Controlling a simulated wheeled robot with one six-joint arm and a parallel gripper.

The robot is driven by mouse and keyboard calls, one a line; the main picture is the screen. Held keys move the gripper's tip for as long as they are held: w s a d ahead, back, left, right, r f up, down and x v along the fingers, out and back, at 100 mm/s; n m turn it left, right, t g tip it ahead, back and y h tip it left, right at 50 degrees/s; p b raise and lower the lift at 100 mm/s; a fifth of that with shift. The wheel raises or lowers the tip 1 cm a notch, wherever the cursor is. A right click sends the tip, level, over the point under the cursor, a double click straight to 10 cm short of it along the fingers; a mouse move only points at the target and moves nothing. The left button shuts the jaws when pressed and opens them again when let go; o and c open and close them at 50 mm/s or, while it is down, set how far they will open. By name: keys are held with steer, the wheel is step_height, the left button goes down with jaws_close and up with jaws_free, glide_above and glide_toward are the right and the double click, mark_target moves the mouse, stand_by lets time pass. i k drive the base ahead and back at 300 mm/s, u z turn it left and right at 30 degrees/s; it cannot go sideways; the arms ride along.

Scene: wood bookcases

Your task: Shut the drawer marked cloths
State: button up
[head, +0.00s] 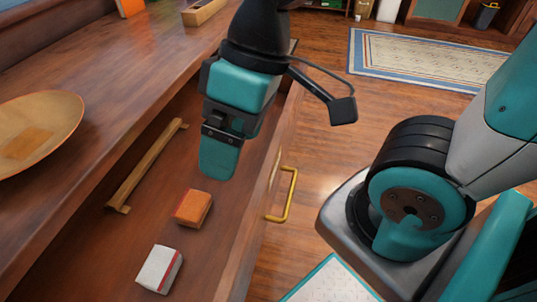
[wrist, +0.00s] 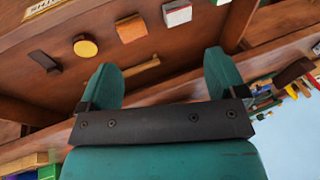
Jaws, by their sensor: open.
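A wooden drawer (head: 235,240) stands pulled out from the cabinet in the head view, with a brass handle (head: 285,195) on its front. No marking on that front is readable from here. Inside lie an orange box (head: 192,208) and a white box with a red stripe (head: 160,270). These boxes, orange (wrist: 132,28) and white (wrist: 177,13), also show in the wrist view. My gripper (head: 218,165) hangs over the open drawer, fingers downward, apart from the handle. In the wrist view its two fingers (wrist: 162,78) are spread, with nothing held between them.
A wooden bar (head: 147,165) runs along the cabinet side. A shallow bowl (head: 38,130) sits on the cabinet top. A pale label (wrist: 42,8) and a yellow disc (wrist: 85,46) show in the wrist view. Open floor and a rug (head: 430,68) lie beyond.

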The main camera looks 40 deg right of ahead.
mark_target(99, 254)
steer(key=u, duration=0.55)
steer(key=k, duration=1.05)
steer(key=z, duration=1)
steer(key=i, duration=0.5)
